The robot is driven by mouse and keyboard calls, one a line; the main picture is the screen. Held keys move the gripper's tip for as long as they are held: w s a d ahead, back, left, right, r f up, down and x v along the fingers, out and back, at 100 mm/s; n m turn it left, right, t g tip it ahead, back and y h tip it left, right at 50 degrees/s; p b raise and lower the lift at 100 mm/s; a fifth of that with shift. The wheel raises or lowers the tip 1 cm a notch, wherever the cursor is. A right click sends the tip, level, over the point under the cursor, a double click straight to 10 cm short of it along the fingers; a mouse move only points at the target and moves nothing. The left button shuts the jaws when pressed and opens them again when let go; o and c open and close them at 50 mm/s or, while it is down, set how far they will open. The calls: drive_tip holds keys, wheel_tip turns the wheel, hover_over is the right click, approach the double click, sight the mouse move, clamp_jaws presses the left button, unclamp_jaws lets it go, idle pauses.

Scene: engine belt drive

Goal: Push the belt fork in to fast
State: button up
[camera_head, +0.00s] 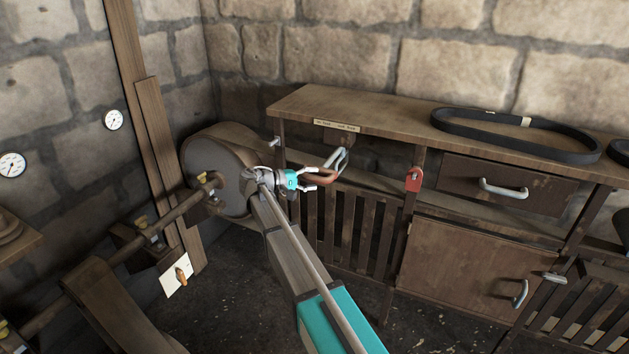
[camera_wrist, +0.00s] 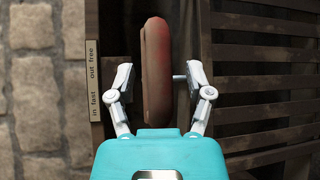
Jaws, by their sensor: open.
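The belt fork's reddish-brown handle (camera_wrist: 157,70) stands upright in the wrist view, between the two fingers of my gripper (camera_wrist: 159,78). The fingers are apart, with a visible gap on each side of the handle. In the head view the handle (camera_head: 322,178) shows just beyond the white fingers of my gripper (camera_head: 312,178), in front of the slatted part of the bench. A grey metal bar (camera_head: 339,160) shows beside it. A label strip (camera_wrist: 94,80) reads "in fast" and "out free"; it also shows on the bench edge in the head view (camera_head: 337,125).
A wooden bench (camera_head: 385,115) runs along the stone wall, with a black belt (camera_head: 510,135) on top. A red tag (camera_head: 413,179) hangs on its front, left of a drawer (camera_head: 500,187). A large pulley (camera_head: 205,165) and shaft (camera_head: 180,208) stand left of my arm.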

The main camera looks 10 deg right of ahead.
drive_tip(key=shift+d, duration=0.35)
clamp_jaws()
